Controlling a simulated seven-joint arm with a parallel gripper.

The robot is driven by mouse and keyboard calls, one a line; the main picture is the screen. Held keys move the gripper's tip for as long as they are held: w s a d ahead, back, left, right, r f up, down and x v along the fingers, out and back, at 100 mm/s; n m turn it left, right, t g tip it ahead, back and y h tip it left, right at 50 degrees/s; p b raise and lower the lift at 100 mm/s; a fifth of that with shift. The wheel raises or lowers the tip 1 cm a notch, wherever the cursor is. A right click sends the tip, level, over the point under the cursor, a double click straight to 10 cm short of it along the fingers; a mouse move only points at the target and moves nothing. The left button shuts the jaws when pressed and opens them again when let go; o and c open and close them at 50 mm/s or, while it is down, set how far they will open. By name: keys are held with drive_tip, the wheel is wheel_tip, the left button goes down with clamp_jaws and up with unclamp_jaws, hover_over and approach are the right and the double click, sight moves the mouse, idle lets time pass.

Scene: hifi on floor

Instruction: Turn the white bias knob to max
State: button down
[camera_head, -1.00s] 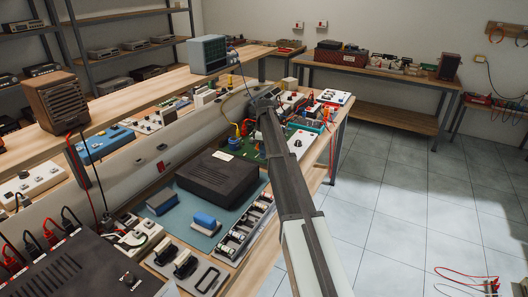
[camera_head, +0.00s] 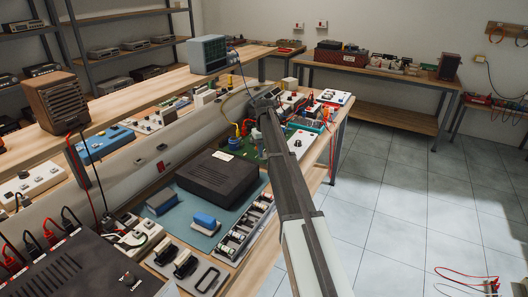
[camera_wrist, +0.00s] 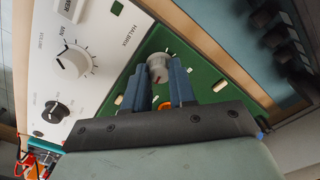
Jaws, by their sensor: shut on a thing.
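In the wrist view, a small whitish-grey knob (camera_wrist: 158,64) with a red mark stands on a green board (camera_wrist: 212,92). I take it as the white bias knob, but no label is readable beside it. My gripper (camera_wrist: 160,74) has its two blue fingers on either side of this knob and is shut on it. Part of the knob is hidden by the fingers. In the head view my gripper (camera_head: 264,103) is far off at the bench, and the knob cannot be made out there.
A white panel (camera_wrist: 104,45) beside the board carries a larger white knob (camera_wrist: 74,62) and a dark knob (camera_wrist: 57,110). An orange part (camera_wrist: 165,106) shows between the fingers. In the head view, a black box (camera_head: 217,177) lies on the bench nearer to me.

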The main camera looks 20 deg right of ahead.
sight(264, 153)
drive_tip(key=m, duration=0.5)
drive_tip(key=shift+m, duration=0.3)
drive_tip(key=m, duration=0.4)
drive_tip(key=shift+m, duration=0.7)
drive_tip(key=c, duration=0.9)
unclamp_jaws()
wheel_tip(264, 153, up, 14)
drive_tip(key=shift+f, duration=0.1)
